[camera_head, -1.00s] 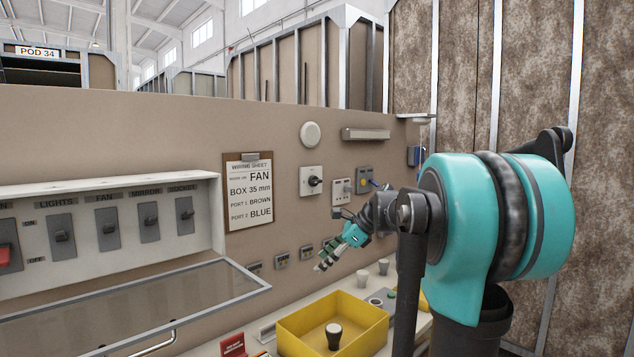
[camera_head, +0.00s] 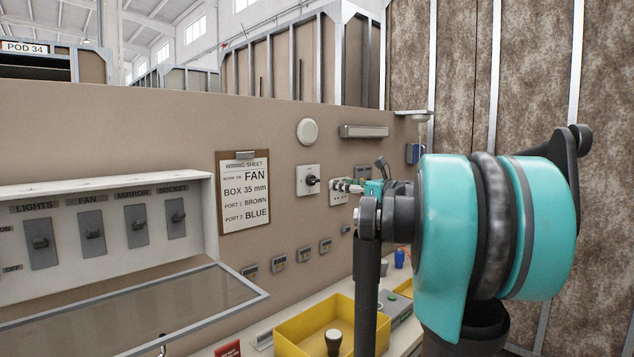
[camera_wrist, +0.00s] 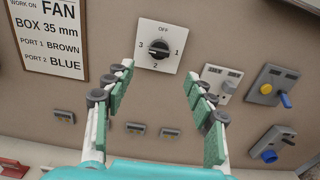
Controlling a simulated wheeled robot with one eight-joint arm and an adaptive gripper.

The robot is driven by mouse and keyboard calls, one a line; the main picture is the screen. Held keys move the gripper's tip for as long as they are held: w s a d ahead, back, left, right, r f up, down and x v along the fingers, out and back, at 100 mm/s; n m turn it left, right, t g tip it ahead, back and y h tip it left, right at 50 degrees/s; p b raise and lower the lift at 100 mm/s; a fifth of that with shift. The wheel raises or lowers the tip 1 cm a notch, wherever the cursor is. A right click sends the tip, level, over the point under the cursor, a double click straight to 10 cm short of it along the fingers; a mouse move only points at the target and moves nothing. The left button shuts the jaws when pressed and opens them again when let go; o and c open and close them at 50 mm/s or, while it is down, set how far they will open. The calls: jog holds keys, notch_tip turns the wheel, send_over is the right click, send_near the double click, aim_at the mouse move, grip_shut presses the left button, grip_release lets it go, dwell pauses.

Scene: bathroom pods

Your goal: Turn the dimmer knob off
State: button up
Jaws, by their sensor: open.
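A black rotary knob (camera_wrist: 158,48) sits on a white square wall plate (camera_wrist: 173,60) marked OFF at the top, 1 right, 2 bottom and 3 left. Its pointer looks roughly sideways, but I cannot tell which mark it faces. The plate and knob (camera_head: 313,181) also show in the head view. My gripper (camera_wrist: 161,75) is open and empty; its green-padded fingers point at the wall, with the knob framed between and beyond their tips. No plate is labelled as a dimmer.
Right of the knob are a white plate with small fittings (camera_wrist: 218,85) and a grey unit with a blue part (camera_wrist: 270,86). A similar unit (camera_wrist: 274,146) is below. A wiring sheet (camera_head: 244,193) hangs left. A yellow tray (camera_head: 292,326) stands on the counter below.

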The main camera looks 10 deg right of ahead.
aim_at(316, 180)
jog(key=x, duration=1.2)
jog(key=shift+c, duration=0.5)
jog(key=c, duration=1.1)
jog(key=shift+o, duration=0.2)
